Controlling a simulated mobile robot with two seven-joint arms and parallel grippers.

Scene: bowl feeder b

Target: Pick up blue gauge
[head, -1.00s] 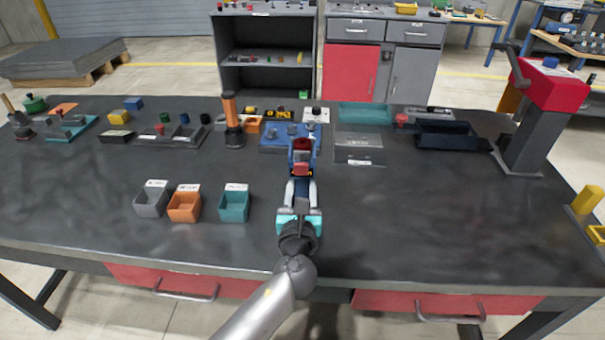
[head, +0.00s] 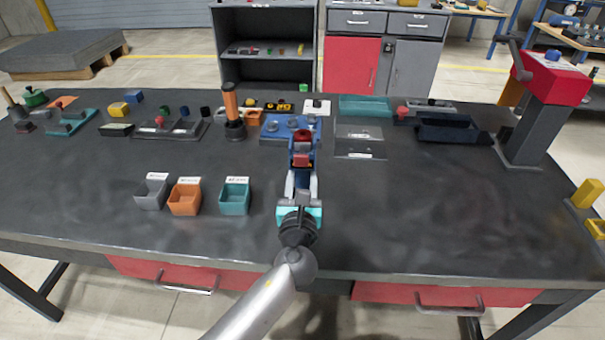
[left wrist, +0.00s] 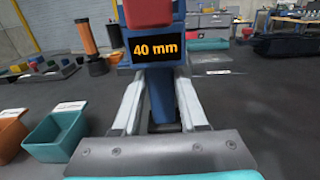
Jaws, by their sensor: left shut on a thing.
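The blue gauge (head: 303,146) has a red part on it and stands in front of my left gripper, near the middle of the bench. In the left wrist view the gauge (left wrist: 158,92) shows a dark display reading "40 mm". My left gripper (head: 301,178) is shut on the gauge's blue lower body, with one pale finger on each side. The fingers also show in the left wrist view (left wrist: 160,110). The gauge looks upright. I cannot tell whether its lower end touches the bench. My right gripper is not in view.
Grey (head: 151,197), orange (head: 185,203) and teal (head: 235,202) bins stand to the left. An orange-handled tool (head: 231,105) stands behind left. A red press (head: 548,80) stands at right. The front right bench is clear.

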